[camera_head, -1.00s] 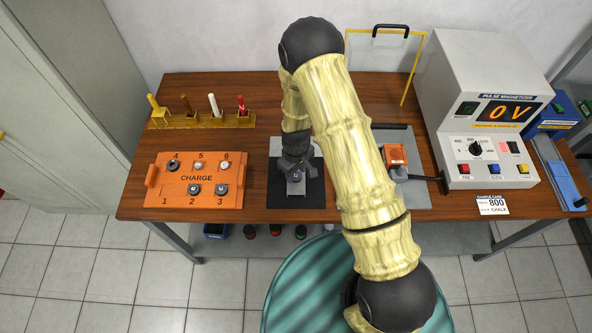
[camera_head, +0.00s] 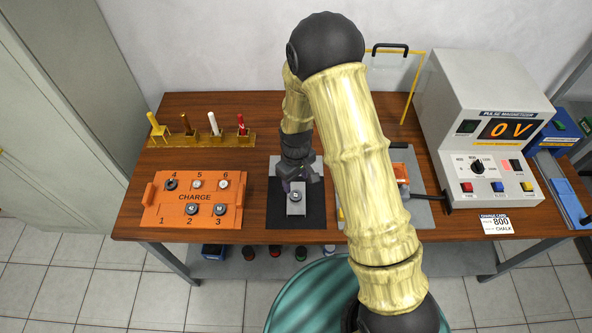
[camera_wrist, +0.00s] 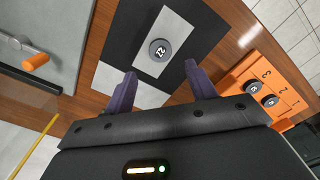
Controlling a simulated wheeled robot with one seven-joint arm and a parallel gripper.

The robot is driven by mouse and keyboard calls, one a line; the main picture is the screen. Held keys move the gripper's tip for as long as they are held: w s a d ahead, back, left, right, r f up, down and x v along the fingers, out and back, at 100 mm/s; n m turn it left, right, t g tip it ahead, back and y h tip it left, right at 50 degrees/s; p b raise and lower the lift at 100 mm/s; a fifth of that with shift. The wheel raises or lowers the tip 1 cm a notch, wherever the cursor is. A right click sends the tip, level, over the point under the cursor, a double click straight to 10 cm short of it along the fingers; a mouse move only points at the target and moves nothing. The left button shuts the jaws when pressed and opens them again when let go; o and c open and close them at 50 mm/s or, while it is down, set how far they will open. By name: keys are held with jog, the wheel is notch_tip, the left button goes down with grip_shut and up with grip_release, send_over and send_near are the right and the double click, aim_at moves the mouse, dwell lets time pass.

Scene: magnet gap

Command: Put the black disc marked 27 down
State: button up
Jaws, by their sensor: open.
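The black disc marked 27 (camera_wrist: 159,48) lies on a light grey block or plate (camera_wrist: 178,32) in the middle of a black mat (camera_wrist: 125,35). In the head view the disc (camera_head: 295,196) rests on the grey piece, free of the fingers. My gripper (camera_wrist: 162,90) is open and empty, its two purple fingers apart and back from the disc. In the head view my gripper (camera_head: 299,180) is just behind the disc, partly hidden by my wrist.
An orange CHARGE tray (camera_head: 168,211) with several numbered discs stands left of the mat. A tool rack (camera_head: 228,140) is behind it. The pulse magnetizer (camera_head: 490,150), reading 0 V, stands right. My arm hides part of the grey plate (camera_head: 425,212) with an orange piece.

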jog(key=shift+r+b, duration=0.45)
jog(key=shift+r, duration=2.1)
jog(key=s+d+r+m+t, duration=0.2)
jog(key=s+d+r+m, duration=0.6)
jog(key=s+d+r, duration=0.4)
jog(key=shift+s+d+r+m+t, duration=0.25)
jog(key=shift+d+r+m+t, duration=0.05)
jog(key=shift+d+r, duration=0.6)
jog(key=shift+a, duration=0.1)
